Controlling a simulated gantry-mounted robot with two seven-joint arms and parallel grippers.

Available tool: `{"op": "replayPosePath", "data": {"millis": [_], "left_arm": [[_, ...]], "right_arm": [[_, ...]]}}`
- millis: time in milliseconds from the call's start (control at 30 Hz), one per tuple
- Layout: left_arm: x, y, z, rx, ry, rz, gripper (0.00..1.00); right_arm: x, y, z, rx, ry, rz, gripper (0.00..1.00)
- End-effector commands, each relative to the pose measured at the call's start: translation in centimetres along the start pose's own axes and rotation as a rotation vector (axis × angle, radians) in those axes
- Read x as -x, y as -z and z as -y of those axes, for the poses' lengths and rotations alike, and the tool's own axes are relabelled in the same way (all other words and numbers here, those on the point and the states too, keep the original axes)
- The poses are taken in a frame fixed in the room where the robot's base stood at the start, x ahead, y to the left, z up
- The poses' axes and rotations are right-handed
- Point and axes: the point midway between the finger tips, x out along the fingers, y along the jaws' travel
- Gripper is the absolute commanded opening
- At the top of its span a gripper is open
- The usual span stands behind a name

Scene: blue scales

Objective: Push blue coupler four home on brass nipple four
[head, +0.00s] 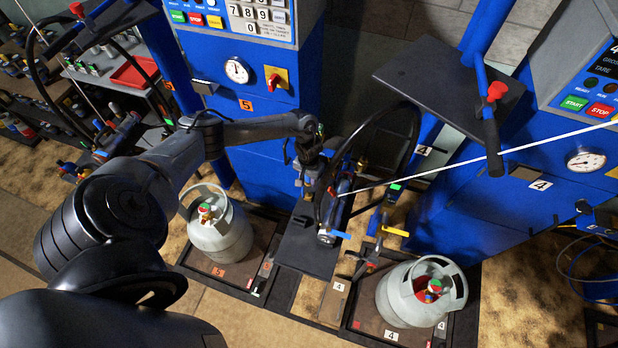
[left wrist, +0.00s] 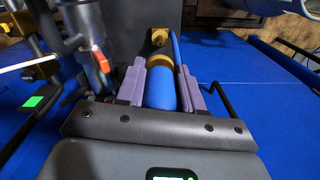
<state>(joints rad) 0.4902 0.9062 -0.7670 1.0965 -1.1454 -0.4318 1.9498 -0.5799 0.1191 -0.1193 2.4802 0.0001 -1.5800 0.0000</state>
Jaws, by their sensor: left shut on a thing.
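My left gripper (left wrist: 160,84) shows in the left wrist view with its two purple-grey fingers closed on a blue cylindrical body, the blue coupler (left wrist: 160,92). A brass-coloured collar (left wrist: 160,64) sits at the far end of the blue body, in line with it. Whether this brass part belongs to the coupler or to the nipple, and how far they are joined, I cannot tell. In the head view my left wrist comes down beside the dark stand between the two scales; the fingertips and coupler are hard to make out there. My right gripper is not in view.
A grey gas cylinder (head: 408,293) stands on scale four at lower right, another (head: 219,236) on scale five at left. A red-orange lever (left wrist: 100,61) on a metal valve stands left of my fingers. A black hose (head: 414,135) loops near my wrist.

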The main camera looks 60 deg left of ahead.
Motion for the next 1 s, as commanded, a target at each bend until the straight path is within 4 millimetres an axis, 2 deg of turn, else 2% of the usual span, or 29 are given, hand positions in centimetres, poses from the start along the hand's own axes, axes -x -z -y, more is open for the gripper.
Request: {"op": "replayPosePath", "data": {"millis": [133,600,1000], "left_arm": [[0.3,-0.1,0.0,0.001,0.0,0.001,0.04],[-4.1,0.0,0.0,0.0,0.0,0.001,0.04],[-5.7,0.0,0.0,0.0,0.0,0.0,0.04]], "right_arm": [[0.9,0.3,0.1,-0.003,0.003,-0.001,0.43],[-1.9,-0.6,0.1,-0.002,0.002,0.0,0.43],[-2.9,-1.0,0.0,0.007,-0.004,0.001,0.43]]}}
